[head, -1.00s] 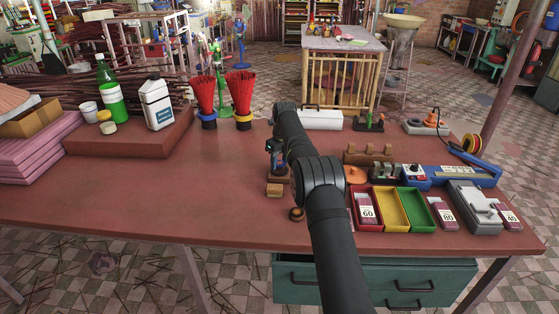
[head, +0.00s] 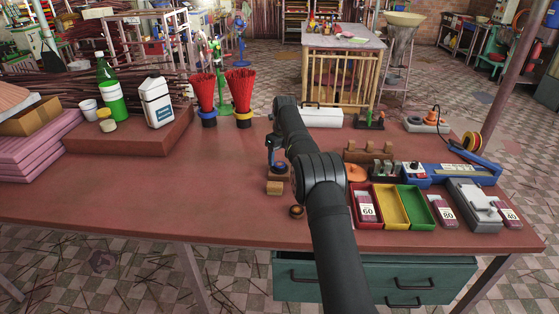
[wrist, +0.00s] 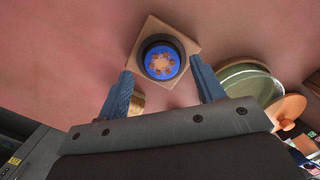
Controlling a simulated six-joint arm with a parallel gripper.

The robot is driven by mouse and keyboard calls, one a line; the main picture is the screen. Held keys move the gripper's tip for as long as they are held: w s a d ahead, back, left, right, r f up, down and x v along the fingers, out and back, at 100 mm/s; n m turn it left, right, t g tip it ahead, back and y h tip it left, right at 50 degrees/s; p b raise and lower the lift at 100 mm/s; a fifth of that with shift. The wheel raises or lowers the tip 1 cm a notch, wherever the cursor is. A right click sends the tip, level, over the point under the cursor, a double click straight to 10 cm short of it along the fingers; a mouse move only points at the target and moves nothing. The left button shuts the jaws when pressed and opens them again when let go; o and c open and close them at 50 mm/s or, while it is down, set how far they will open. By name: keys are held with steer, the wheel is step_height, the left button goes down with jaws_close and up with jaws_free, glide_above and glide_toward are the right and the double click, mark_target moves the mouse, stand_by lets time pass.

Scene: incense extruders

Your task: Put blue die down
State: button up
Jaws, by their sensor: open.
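The blue die (wrist: 160,63), a round blue disc with an orange pattern in a black ring, lies on a square wooden block (wrist: 190,44) in the wrist view. My gripper (wrist: 160,70) is open, with one blue-grey finger on each side of the die and a gap to both. In the head view my gripper (head: 275,146) is over the left-middle of the bench, mostly dark and small. A bit of blue shows under it, too small to make out fully.
A small wooden block (head: 275,188) and a dark ring-shaped die (head: 296,211) are close by. An orange disc (head: 356,173) and red, yellow and green trays (head: 391,224) stand to the right. The bench (head: 180,200) to the left is clear.

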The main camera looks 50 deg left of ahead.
mark_target(282, 166)
step_height(282, 166, up, 11)
steer(key=d, duration=0.1)
steer(key=shift+d, duration=0.2)
steer(key=f, duration=0.4)
steer(key=a+f, duration=0.1)
steer(key=f, duration=0.8)
steer(key=shift+a, duration=0.25)
steer(key=shift+r, duration=0.4)
